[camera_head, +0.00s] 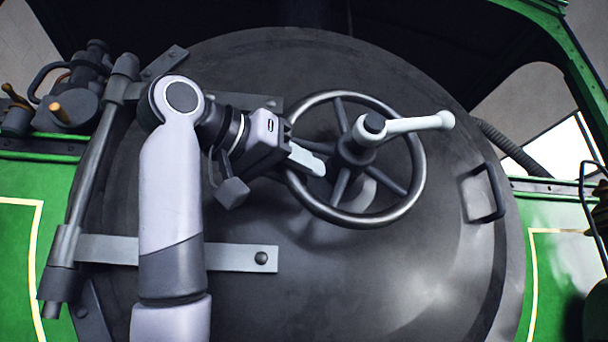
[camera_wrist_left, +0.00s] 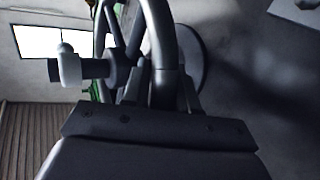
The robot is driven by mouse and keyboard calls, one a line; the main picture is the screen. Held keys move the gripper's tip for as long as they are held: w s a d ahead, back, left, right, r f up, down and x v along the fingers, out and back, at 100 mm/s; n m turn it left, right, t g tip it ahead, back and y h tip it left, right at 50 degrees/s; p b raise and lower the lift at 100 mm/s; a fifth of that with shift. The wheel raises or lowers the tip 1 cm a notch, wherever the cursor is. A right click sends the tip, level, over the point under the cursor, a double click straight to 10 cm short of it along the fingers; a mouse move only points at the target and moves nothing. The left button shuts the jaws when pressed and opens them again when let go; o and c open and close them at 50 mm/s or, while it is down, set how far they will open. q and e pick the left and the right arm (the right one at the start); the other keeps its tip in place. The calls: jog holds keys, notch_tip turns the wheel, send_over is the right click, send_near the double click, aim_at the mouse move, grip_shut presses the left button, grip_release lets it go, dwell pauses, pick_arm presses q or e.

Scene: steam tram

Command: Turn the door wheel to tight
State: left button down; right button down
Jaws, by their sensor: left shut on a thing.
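The door wheel (camera_head: 420,185) is a dark metal ring with spokes, standing off the middle of a round dark smokebox door (camera_head: 320,290). A pale handle (camera_head: 420,123) with a knobbed end sticks out from its hub to the right. My left gripper (camera_head: 308,165) reaches in from the left and is shut on the wheel's left rim. In the left wrist view the rim (camera_wrist_left: 163,40) runs down between the two fingers (camera_wrist_left: 165,88), and the pale handle (camera_wrist_left: 70,68) shows at the left. My right gripper is not in view.
Hinge straps (camera_head: 180,252) and a hinge post (camera_head: 95,160) line the door's left side. A grab handle (camera_head: 490,195) stands out at its right. Brass-handled fittings (camera_head: 70,105) sit at the upper left. The lower door face is clear.

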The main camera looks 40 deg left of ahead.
pick_arm(q)
jog(key=shift+s+r+g, duration=0.15)
jog(key=shift+r+g, duration=0.3)
jog(key=shift+g, duration=0.05)
jog(key=shift+a+r+m, duration=0.1)
jog(key=shift+m, duration=0.2)
jog(key=c, duration=1)
grip_release()
jog(key=shift+o, duration=0.2)
jog(key=d+b+v, duration=0.1)
jog(key=b+v, duration=0.1)
jog(key=v, duration=0.5)
jog(key=shift+a, duration=0.45)
